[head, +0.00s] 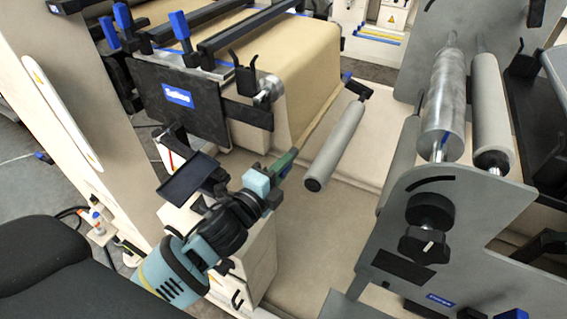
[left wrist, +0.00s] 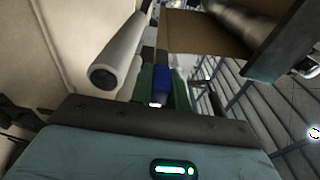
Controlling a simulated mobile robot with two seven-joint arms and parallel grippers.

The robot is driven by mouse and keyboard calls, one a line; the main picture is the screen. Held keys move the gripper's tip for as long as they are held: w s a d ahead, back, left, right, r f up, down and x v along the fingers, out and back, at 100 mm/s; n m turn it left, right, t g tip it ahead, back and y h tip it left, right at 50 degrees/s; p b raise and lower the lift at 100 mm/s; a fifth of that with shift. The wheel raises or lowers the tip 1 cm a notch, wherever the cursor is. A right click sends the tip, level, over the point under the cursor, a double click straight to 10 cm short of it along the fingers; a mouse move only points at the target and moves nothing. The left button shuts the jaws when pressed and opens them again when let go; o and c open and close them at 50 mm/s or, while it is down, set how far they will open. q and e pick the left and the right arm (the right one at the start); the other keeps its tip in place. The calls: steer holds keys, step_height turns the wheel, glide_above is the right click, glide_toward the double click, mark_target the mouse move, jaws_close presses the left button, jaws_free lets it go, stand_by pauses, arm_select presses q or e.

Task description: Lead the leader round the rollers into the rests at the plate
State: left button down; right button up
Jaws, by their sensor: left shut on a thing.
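The leader is the brown kraft sheet (head: 309,77) hanging down from the machine at the upper middle, with its lower edge slanting towards my left gripper. My left gripper (head: 287,160) is shut on the leader's near end. In the left wrist view a blue piece (left wrist: 163,79) sits between its green fingers, with the brown sheet (left wrist: 200,52) behind. A grey roller (head: 337,146) lies just right of the gripper, apart from it. A shiny metal roller (head: 442,100) and another grey roller (head: 492,110) stand at the right. The dark plate (head: 180,110) with a blue label is at upper left; a black hooked rest (head: 246,78) stands beside it. My right gripper is out of view.
A grey side panel (head: 455,205) with black knobs (head: 430,212) stands at the right. A small black tray (head: 187,177) is close to my left wrist. A beige cabinet (head: 262,255) is below my arm.

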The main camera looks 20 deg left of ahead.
arm_select(q)
step_height(320, 180, down, 2)
steer(key=shift+f+b, duration=0.1)
steer(key=shift+b, duration=0.4)
step_height(320, 180, down, 10)
steer(key=b, duration=0.7)
steer(key=shift+f+b, duration=0.25)
steer(key=shift+b, duration=0.05)
steer(key=shift+s+d+f+b, duration=0.1)
steer(key=shift+d+f+b, duration=0.55)
steer(key=shift+d+f, duration=0.25)
steer(key=shift+d+r, duration=0.1)
